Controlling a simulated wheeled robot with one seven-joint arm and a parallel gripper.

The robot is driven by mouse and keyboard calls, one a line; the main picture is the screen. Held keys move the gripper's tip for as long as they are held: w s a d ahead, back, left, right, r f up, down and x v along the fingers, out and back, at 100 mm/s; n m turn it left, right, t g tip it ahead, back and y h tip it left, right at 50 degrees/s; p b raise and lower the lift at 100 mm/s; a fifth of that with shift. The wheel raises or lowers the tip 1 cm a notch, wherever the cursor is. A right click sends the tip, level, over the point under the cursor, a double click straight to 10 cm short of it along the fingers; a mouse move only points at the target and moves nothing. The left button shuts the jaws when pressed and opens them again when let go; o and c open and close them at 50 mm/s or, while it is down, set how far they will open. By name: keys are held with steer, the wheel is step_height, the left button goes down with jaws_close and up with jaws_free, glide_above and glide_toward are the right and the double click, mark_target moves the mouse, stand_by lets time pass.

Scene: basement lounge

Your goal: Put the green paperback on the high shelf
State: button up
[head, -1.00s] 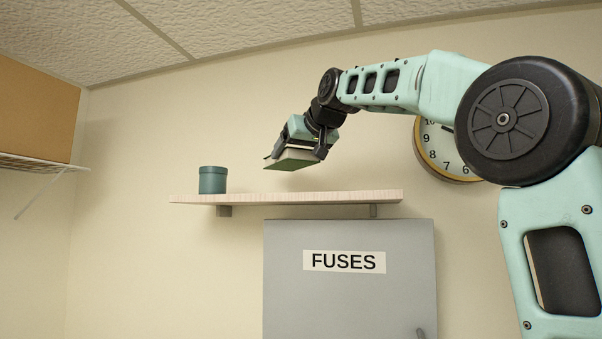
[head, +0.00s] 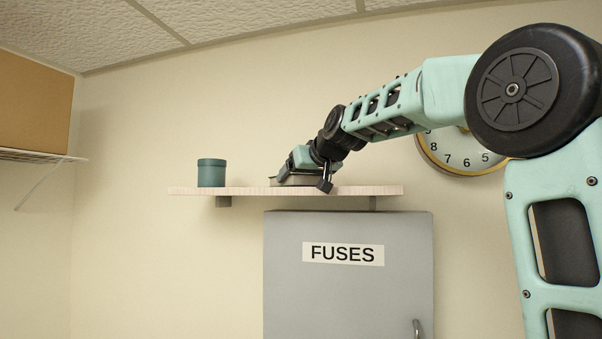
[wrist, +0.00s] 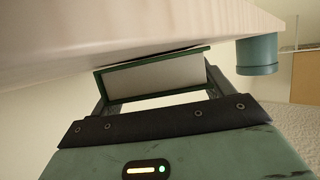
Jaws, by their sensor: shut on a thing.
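The green paperback (wrist: 155,76) is held flat between the two fingers of my gripper (wrist: 158,88), its pale page edge and green cover edges showing in the wrist view. In the head view the book (head: 287,181) shows only as a thin strip, partly hidden by my gripper (head: 312,172). The high shelf (head: 245,191) is a pale wooden board on the wall; it also shows in the wrist view (wrist: 120,25), where the picture is upside down. The book is level with the shelf top, at or very near its surface; I cannot tell if its full weight rests there.
A teal lidded canister (head: 211,174) stands on the shelf left of the book, with a gap between. A grey fuse cabinet (head: 345,300) is below, a wall clock (head: 462,153) right. A cardboard box (head: 35,105) sits on a rack at far left.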

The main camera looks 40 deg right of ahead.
steer(key=shift+f, duration=0.1)
steer(key=o, duration=1)
steer(key=shift+o, duration=0.2)
steer(key=shift+r, duration=0.2)
steer(key=b+v, duration=0.4)
steer(key=v, duration=0.8)
steer(key=shift+f, duration=0.15)
